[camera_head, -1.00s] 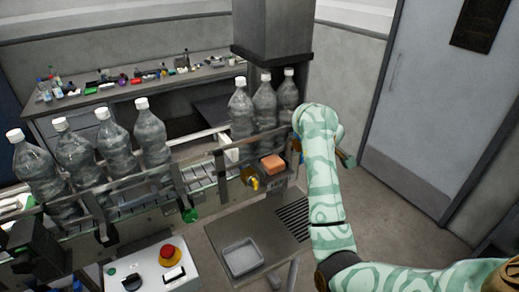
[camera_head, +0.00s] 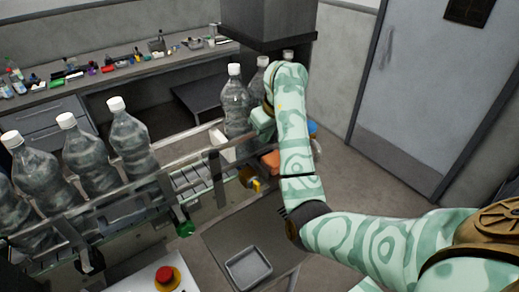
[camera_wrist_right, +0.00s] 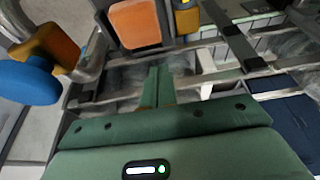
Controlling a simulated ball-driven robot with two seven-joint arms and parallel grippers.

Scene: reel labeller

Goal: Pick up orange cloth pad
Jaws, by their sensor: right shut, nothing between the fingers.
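The orange cloth pad (camera_head: 270,160) sits beside the conveyor's near rail, to the left of my right forearm, which partly covers it in the head view. In the right wrist view an orange block that looks like the pad (camera_wrist_right: 135,22) is at the top, past the fingertips and apart from them. My right gripper (camera_wrist_right: 158,72) is shut and empty, its green fingers pressed together. In the head view its fingers are hidden by my own arm near the bottles. My left gripper is not in view.
Clear bottles with white caps (camera_head: 129,140) stand along the conveyor. A blue knob (camera_wrist_right: 25,82) on an orange body is left of my fingers. A yellow fitting (camera_head: 250,180) is next to the pad. A grey tray (camera_head: 248,268) and red button (camera_head: 167,277) are below.

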